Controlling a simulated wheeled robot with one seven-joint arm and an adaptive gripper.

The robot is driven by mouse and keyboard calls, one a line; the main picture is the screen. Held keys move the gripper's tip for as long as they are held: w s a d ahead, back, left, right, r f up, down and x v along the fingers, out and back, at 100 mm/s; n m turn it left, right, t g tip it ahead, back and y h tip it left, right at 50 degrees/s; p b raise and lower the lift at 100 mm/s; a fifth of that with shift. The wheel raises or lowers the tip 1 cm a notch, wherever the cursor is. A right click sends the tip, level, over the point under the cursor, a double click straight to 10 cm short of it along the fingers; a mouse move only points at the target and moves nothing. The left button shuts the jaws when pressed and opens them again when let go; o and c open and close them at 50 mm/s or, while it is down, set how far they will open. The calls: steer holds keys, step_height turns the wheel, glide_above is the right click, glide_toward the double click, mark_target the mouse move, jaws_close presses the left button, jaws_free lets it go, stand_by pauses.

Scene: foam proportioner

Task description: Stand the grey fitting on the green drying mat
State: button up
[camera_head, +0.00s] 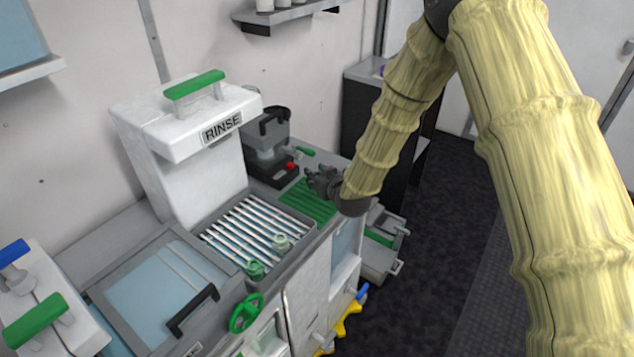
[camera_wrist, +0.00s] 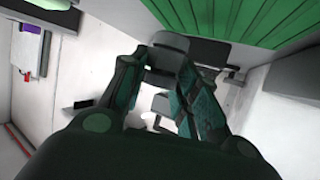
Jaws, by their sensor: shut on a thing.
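The green drying mat (camera_head: 305,203) is a ribbed panel set in the counter beside the rinse rack. It also fills the upper right of the wrist view (camera_wrist: 250,20).
The white rinse station (camera_head: 195,150) stands behind a slatted rack (camera_head: 250,228). A dark machine with a red button (camera_head: 268,150) stands behind the mat. Open floor lies right.

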steer(key=shift+f+p, duration=0.35)
steer(key=shift+f, duration=1.1)
steer(key=shift+f, duration=0.2)
steer(key=o, duration=1.1)
steer(key=shift+r, duration=0.15)
steer(key=shift+r, duration=0.1)
steer(key=shift+s+d, duration=0.2)
steer(key=shift+s, duration=0.15)
steer(key=b+v, duration=0.3)
steer(key=v, duration=0.8)
steer(key=shift+s+r, duration=0.1)
